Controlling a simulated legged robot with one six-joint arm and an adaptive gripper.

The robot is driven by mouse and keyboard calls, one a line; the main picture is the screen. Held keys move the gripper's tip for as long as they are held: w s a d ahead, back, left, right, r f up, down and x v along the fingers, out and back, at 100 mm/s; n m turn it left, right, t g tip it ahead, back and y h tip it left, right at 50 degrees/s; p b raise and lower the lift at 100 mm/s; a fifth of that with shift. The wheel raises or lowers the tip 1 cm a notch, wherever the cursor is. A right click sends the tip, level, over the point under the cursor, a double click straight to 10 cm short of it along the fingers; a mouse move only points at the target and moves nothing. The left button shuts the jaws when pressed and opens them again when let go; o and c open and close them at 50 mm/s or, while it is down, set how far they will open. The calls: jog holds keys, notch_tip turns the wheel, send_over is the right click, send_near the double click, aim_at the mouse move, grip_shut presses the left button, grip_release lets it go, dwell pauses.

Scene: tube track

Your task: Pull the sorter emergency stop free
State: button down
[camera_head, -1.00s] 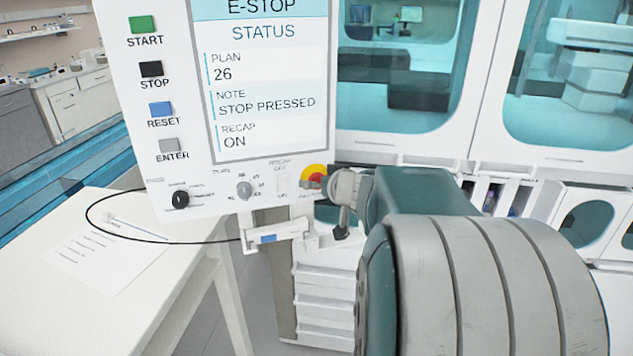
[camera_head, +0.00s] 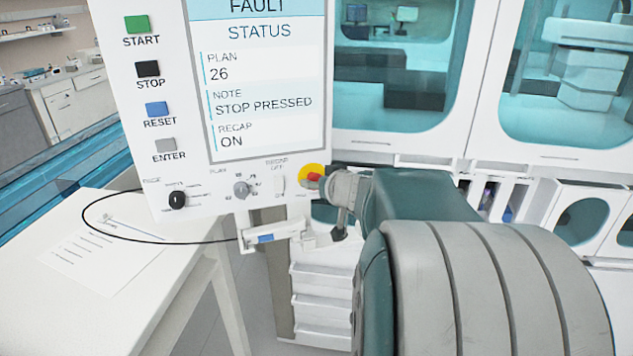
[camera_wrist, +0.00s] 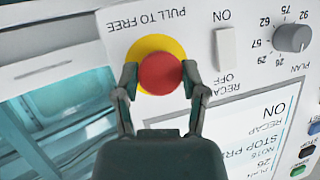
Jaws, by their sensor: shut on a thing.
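The emergency stop is a red mushroom button on a yellow disc, low on the right edge of the white control panel (camera_head: 168,203). The emergency stop (camera_wrist: 160,74) also shows in the wrist view, beside the printed words "PULL TO FREE". My gripper (camera_wrist: 160,78) has one finger on each side of the red button and is shut on it. In the head view the emergency stop (camera_head: 312,171) is partly hidden by my gripper. The panel's screen (camera_head: 257,70) reads "FAULT", "STATUS", "STOP PRESSED" and "RECAP ON".
A white RECAP switch (camera_wrist: 225,48) and a grey PLAN knob (camera_wrist: 291,38) sit close to the emergency stop. START, STOP, RESET and ENTER buttons line the panel's left side. A white table (camera_head: 190,285) with a paper stands at lower left. A large white machine stands behind.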

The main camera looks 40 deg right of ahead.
jog(key=shift+c, duration=0.4)
grip_release()
jog(key=shift+s, duration=0.1)
